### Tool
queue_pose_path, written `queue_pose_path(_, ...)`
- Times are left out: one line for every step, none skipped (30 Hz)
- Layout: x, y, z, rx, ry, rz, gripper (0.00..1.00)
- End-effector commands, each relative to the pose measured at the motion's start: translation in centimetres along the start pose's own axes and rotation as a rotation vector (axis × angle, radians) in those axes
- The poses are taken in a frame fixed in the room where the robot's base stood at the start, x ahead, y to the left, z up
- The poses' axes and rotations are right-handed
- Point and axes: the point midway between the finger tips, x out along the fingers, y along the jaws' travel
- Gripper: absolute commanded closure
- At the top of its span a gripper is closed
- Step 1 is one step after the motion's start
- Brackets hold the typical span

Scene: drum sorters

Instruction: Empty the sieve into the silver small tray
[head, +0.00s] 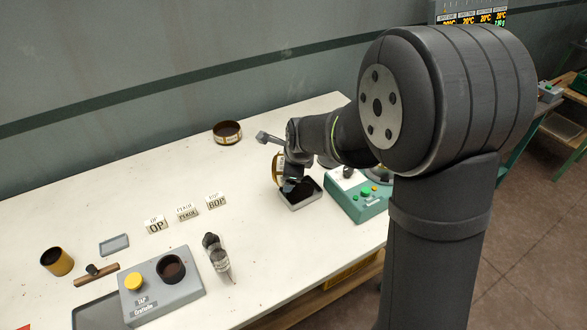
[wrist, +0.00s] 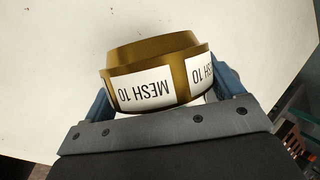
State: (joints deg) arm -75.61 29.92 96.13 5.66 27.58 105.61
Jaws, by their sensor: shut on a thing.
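My gripper (head: 291,183) is shut on a brass sieve (head: 278,167), which it holds tilted steeply on its side. In the wrist view the sieve (wrist: 150,75) shows a white label reading MESH 10 and sits between the two blue fingers. A small silver tray (head: 301,205) lies under the gripper and sieve, and dark material covers its floor. The sieve's inside is turned away from both views, so I cannot tell what it holds.
A green device (head: 358,197) with buttons stands right of the tray. Another round pan (head: 227,132) with dark contents stands at the back. Label blocks (head: 187,212), a grey machine (head: 160,289), a brass cup (head: 57,261) and an empty small tray (head: 114,244) are to the left.

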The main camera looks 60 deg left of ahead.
Motion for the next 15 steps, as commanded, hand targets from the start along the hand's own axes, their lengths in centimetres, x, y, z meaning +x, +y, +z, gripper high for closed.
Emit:
queue_pose_path(0.1,0.0,0.3,-0.013,0.018,0.002,0.40)
queue_pose_path(0.1,-0.1,0.4,-0.017,0.030,0.003,0.40)
queue_pose_path(0.2,-0.1,0.5,-0.023,0.048,0.004,0.40)
queue_pose_path(0.2,-0.1,0.6,-0.029,0.061,0.007,0.40)
queue_pose_path(0.3,0.0,0.8,-0.036,0.076,0.011,0.40)
queue_pose_path(0.4,0.0,1.0,-0.045,0.096,0.016,0.40)
queue_pose_path(0.4,-0.1,1.1,-0.051,0.112,0.017,0.40)
queue_pose_path(0.5,-0.1,1.3,-0.057,0.129,0.020,0.40)
queue_pose_path(0.5,-0.1,1.5,-0.065,0.150,0.020,0.40)
queue_pose_path(0.5,-0.1,1.6,-0.076,0.173,0.027,0.40)
queue_pose_path(0.5,-0.1,1.7,-0.085,0.195,0.031,0.40)
queue_pose_path(0.5,-0.2,1.8,-0.097,0.224,0.035,0.40)
queue_pose_path(0.4,-0.3,1.9,-0.105,0.248,0.036,0.40)
queue_pose_path(0.4,-0.2,2.1,-0.119,0.276,0.044,0.40)
queue_pose_path(0.4,-0.3,2.3,-0.135,0.314,0.049,0.40)
